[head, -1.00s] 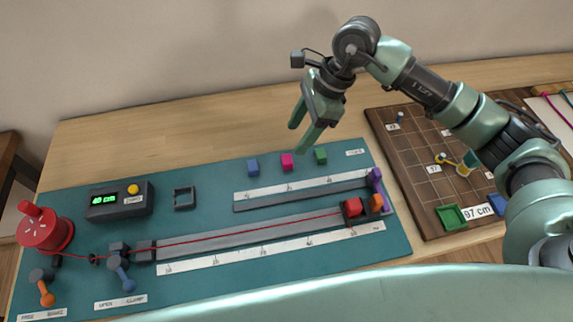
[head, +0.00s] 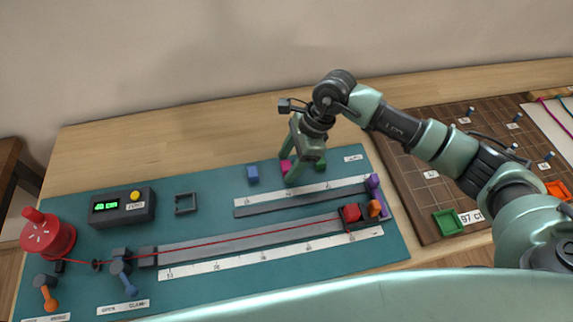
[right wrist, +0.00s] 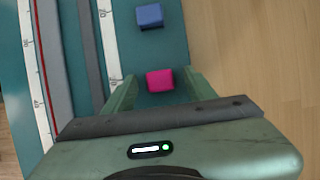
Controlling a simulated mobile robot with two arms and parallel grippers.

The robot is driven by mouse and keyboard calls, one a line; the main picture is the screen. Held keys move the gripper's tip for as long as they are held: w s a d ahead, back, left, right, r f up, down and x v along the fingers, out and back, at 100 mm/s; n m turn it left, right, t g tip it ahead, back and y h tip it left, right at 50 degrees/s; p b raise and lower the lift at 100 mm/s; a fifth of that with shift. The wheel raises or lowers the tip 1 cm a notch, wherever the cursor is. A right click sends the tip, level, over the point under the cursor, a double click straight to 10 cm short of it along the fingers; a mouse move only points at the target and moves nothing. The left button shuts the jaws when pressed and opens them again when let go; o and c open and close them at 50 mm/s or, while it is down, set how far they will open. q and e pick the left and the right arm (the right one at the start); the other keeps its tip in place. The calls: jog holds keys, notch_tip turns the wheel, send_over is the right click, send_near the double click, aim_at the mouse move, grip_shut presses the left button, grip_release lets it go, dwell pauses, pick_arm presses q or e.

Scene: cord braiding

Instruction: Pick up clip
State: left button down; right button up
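My right gripper (head: 289,170) is down at the magenta clip, pointing downward. In the right wrist view the magenta clip (right wrist: 160,80) lies between the two spread fingers, with gaps on both sides. The blue clip (right wrist: 150,16) lies beyond it. The green clip is not visible in that view. My left gripper is not in view.
The mat (head: 220,290) also holds a red spool (head: 48,236), a display box (head: 121,206), lever clamps, rulers and a red cord ending at a red block (head: 351,213). A brown gridded board (head: 420,200) with a green tray (head: 450,222) lies right. Wood behind the mat is clear.

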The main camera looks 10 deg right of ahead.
grip_shut()
jog(key=shift+r, duration=0.1)
